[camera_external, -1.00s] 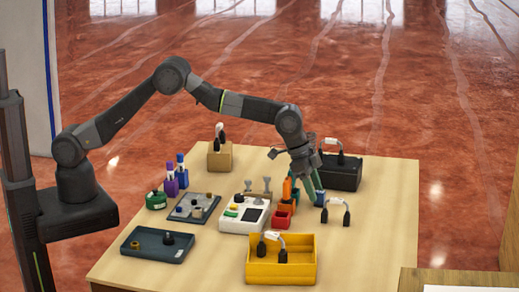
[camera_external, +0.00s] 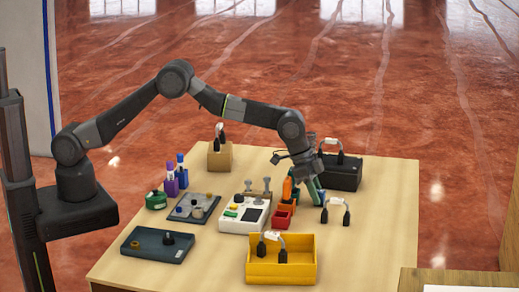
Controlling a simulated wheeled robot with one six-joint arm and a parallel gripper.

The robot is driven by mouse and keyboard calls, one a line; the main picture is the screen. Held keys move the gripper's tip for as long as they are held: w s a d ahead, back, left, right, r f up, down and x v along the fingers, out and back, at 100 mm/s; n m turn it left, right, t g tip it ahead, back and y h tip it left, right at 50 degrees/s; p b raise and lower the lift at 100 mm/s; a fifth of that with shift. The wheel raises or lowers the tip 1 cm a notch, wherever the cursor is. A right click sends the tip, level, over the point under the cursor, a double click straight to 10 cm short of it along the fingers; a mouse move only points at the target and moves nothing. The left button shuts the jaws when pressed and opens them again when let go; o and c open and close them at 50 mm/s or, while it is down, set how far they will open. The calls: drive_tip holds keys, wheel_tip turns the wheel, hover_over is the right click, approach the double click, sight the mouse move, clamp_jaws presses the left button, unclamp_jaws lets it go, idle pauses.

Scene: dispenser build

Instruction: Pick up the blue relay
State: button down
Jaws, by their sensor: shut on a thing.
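The blue relay (camera_external: 321,196) is a small blue block at the right part of the table, just right of the orange and red bins. Only a small part of it shows. My gripper (camera_external: 316,194) points down with its green fingers at the relay and is shut on it. The fingers hide most of the relay, and I cannot tell whether it still touches the table.
A black crate (camera_external: 342,178) is behind, a yellow crate (camera_external: 281,271) in front. The table's right front is clear.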

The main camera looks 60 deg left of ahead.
wheel_tip(320, 180, up, 10)
drive_tip(key=shift+f+b, duration=0.1)
drive_tip(key=shift+b, duration=0.55)
